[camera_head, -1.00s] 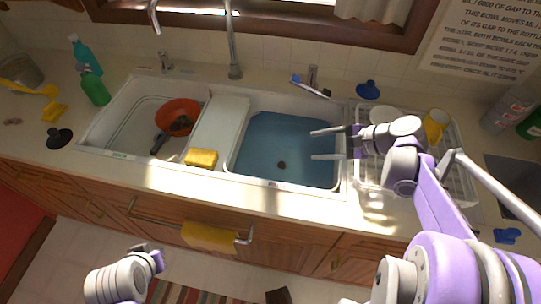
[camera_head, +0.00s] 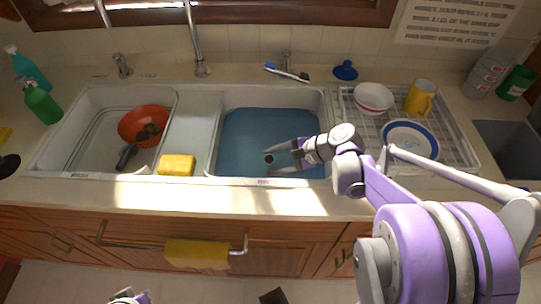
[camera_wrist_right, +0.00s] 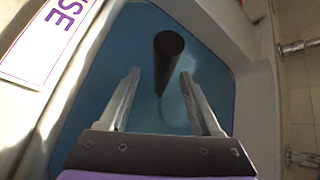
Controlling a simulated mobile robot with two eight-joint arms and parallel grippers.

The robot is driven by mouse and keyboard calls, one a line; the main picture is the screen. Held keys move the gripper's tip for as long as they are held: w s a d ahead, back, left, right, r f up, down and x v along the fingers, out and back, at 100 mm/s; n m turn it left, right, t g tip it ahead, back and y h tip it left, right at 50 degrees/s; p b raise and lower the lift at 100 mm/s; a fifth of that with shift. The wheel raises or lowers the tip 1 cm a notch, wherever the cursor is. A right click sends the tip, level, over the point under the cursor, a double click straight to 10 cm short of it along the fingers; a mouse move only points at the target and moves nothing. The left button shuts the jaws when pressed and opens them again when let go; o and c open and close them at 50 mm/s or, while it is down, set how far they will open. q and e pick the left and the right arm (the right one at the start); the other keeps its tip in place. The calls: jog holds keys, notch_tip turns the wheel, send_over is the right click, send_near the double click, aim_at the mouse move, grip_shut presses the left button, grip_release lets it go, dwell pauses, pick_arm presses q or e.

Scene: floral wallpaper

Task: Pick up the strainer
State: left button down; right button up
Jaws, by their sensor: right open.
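I cannot tell for sure which thing is the strainer. In the head view a small dark round spot (camera_head: 269,158) shows on the floor of the blue right basin. In the right wrist view a dark cylinder-like shape (camera_wrist_right: 168,55) shows beyond and between my fingertips, with a pale rounded outline beside it. My right gripper (camera_head: 283,158) is open and empty over the right basin, close to the dark spot; its two fingers also show in the wrist view (camera_wrist_right: 158,76). An orange-red bowl (camera_head: 136,118) with dark items lies in the left basin. My left gripper (camera_head: 130,298) is mostly cut off at the bottom edge.
A yellow sponge (camera_head: 177,165) lies on the front rim between the basins. The dish rack (camera_head: 459,150) at right holds a bowl (camera_head: 373,97), a plate (camera_head: 410,139) and a yellow mug (camera_head: 420,98). The tap (camera_head: 199,62) rises behind the basins. Green bottles stand at left.

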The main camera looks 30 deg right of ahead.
jog(key=x, duration=0.4)
jog(key=shift+w+a, duration=0.1)
jog(key=shift+a, duration=0.05)
grip_shut()
dwell(1.2)
